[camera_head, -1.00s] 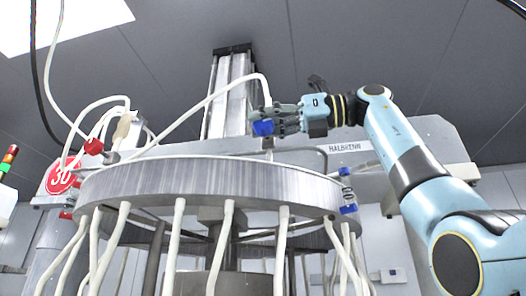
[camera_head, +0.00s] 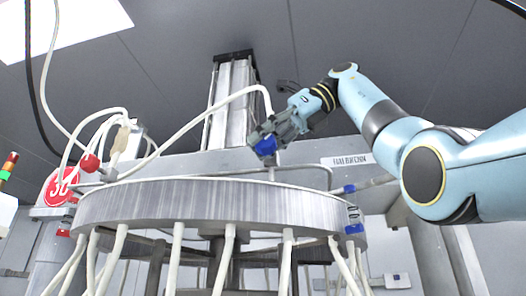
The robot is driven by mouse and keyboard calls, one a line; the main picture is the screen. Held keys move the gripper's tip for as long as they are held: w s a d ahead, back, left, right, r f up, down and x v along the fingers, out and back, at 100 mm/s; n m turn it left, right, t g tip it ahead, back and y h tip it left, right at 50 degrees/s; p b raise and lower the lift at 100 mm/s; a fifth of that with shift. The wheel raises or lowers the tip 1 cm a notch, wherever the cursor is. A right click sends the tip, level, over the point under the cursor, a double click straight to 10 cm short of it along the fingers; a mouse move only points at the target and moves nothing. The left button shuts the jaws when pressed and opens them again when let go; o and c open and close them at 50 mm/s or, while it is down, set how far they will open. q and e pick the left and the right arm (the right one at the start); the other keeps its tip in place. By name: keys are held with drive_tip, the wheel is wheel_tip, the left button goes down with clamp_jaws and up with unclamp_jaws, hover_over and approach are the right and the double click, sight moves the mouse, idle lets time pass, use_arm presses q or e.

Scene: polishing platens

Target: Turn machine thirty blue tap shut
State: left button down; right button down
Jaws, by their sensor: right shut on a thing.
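The blue tap (camera_head: 266,146) sits on a thin upright pipe above the round metal platen ring (camera_head: 200,205), in the middle of the head view. A white hose runs into its top. My right gripper (camera_head: 262,138) reaches in from the right, tilted down to the left, and is shut on the blue tap. Its fingers hide part of the tap's handle. A red disc marked 30 (camera_head: 61,187) is on the machine at the left. My left gripper is not in view.
A red tap (camera_head: 90,163) with white hoses stands at the left of the ring. Smaller blue fittings (camera_head: 354,229) are at the ring's right edge. A rail labelled HALBRENN (camera_head: 346,161) runs behind. Several white hoses hang below the ring.

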idle(0.3)
drive_tip(key=c, duration=1.1)
unclamp_jaws()
